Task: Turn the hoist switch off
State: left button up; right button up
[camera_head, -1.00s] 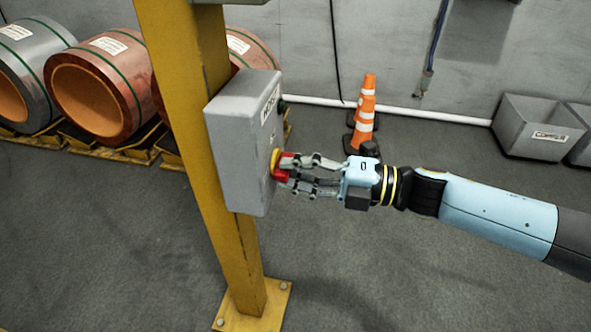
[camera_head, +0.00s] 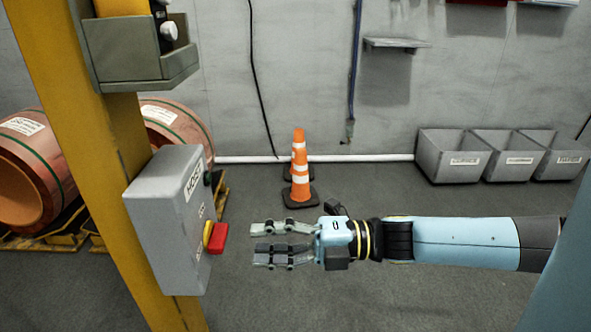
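The hoist switch box (camera_head: 165,212) is a grey box with a "HOIST" label, fixed to a yellow post (camera_head: 75,120) at the left. A red switch handle (camera_head: 217,238) on a yellow base sticks out from its right face. A dark round button (camera_head: 208,178) sits higher on the same face. My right gripper (camera_head: 260,243) reaches in from the right. Its fingers are apart and empty, pointing left at the red handle with a gap between them and it. My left gripper is not in view.
Copper foil coils (camera_head: 28,165) lie on yellow racks at the left. Orange traffic cones (camera_head: 300,175) stand by the back wall. Several grey bins (camera_head: 452,157) line the wall at the right. A grey holder (camera_head: 135,50) is on the post above the box. The floor in front is clear.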

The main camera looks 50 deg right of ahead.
jog(key=v, duration=0.6)
dwell(0.4)
jog(key=s+d+f+m+g+h+p, duration=0.1)
jog(key=s+d+f+m+h+p, duration=0.15)
jog(key=f+m+h, duration=0.6)
jog(key=s+d+f+m+g+h+p, duration=0.15)
jog(key=f+m+h+p, duration=0.35)
jog(key=f, duration=0.6)
jog(key=s+a+f+m+g, duration=0.2)
jog(key=s+f+m+g, duration=0.1)
jog(key=s, duration=0.6)
jog(key=s+a+f+m+g, duration=0.2)
jog(key=s+f+m+g, duration=0.2)
jog(key=s+f, duration=0.3)
jog(key=s+a+f+m+g, duration=0.2)
jog(key=s+f+m+g, duration=0.2)
jog(key=s, duration=0.8)
jog(key=shift+s+a+f+m+y, duration=0.25)
jog(key=shift+f+m+y, duration=0.2)
jog(key=shift+f+m, duration=0.15)
